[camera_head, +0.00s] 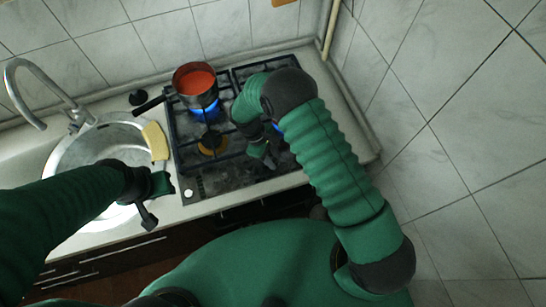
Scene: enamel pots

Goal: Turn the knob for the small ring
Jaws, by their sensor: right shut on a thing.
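The gas hob (225,180) is black, with grates over its rings. My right gripper (264,158) is low over the front right part of the hob, its fingers shut on a control knob that they hide. One white knob (187,193) shows at the hob's front left corner. A blue flame (206,110) burns under the pot at the back left ring. The front left ring (212,144) shows an orange-brown burner. My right arm covers much of the right side, so the rings there are partly hidden. My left gripper (160,203) is open and empty in front of the sink.
A dark-handled pot (195,84) with red contents stands on the back left ring, its handle pointing left. A round sink (90,147) with a tap (40,90) is at the left. Tiled walls bound the back and right.

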